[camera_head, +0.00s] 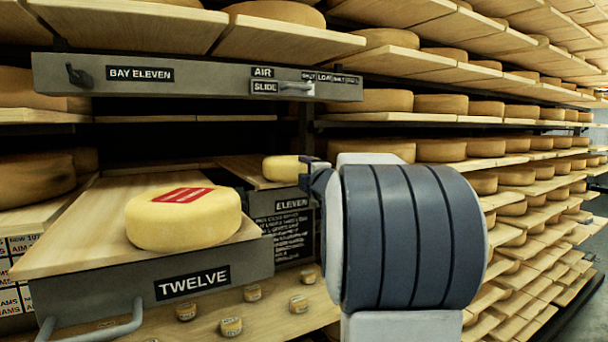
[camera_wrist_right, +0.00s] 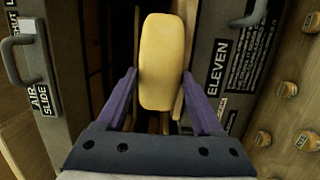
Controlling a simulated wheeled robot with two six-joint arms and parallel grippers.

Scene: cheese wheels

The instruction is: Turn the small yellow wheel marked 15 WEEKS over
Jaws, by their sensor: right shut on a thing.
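A small yellow wheel (camera_head: 283,168) lies about level at the front of the ELEVEN board, its right end at my right gripper (camera_head: 308,172). In the right wrist view the yellow wheel (camera_wrist_right: 162,55) shows edge-on between the two purple fingers. My right gripper (camera_wrist_right: 160,85) is shut on its sides. No 15 WEEKS marking can be read on it in either view. I cannot tell whether it touches the board. My left gripper is not in view.
A larger yellow wheel (camera_head: 183,218) with a red label sits on the TWELVE board (camera_head: 75,240), left of the held wheel. The BAY ELEVEN slide front (camera_head: 200,82) hangs above. Several tiny cheeses (camera_head: 252,292) stand on the shelf below. Full racks line the right.

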